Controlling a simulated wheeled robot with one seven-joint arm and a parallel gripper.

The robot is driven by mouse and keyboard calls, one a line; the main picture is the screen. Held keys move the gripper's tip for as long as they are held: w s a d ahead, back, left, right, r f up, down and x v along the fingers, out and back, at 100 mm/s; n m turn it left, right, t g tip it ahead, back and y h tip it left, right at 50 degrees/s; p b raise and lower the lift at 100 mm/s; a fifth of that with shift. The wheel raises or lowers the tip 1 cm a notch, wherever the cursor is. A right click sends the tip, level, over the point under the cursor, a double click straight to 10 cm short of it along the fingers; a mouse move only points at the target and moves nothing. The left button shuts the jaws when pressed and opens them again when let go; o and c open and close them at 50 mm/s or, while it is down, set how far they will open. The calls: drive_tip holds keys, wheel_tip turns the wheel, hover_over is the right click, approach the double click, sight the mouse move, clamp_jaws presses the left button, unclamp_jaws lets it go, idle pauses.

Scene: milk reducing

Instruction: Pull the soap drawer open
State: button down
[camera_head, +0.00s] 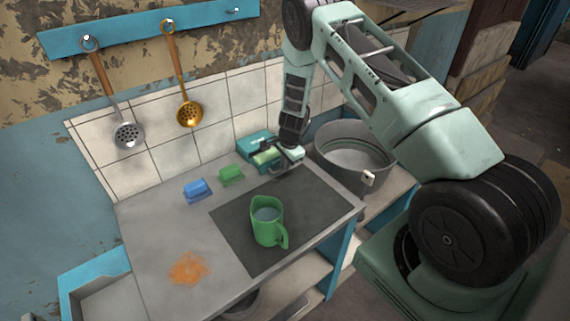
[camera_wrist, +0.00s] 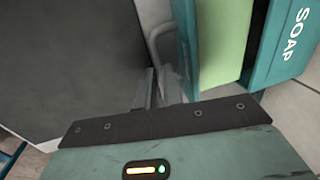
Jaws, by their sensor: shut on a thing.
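The teal soap box (camera_head: 254,141) stands at the back of the counter against the tiled wall; its side reads SOAP in the wrist view (camera_wrist: 295,45). Its drawer (camera_wrist: 190,45) stands out from the box, and pale green soap (camera_wrist: 222,40) shows inside. The soap also shows in the head view (camera_head: 266,157). A thin grey bent handle (camera_wrist: 156,42) is on the drawer's front. My gripper (camera_head: 284,160) is at the drawer front, its fingers (camera_wrist: 160,90) shut on the handle. The fingertips' exact contact is partly hidden.
A green sponge (camera_head: 231,174) and a blue brush-like item (camera_head: 197,190) lie left. A metal pot (camera_head: 353,150) is right. Orange powder (camera_head: 188,268) lies on the counter.

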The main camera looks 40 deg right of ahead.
drive_tip(key=c, duration=1.5)
unclamp_jaws()
drive_tip(key=s+r+b, duration=0.1)
drive_tip(key=r, duration=0.4)
drive_tip(key=s+r, duration=0.1)
drive_tip(key=r, duration=0.5)
drive_tip(key=s+r+b, duration=0.1)
drive_tip(key=r, duration=0.5)
drive_tip(key=shift+s+b, duration=0.2)
drive_tip(key=shift+b, duration=0.1)
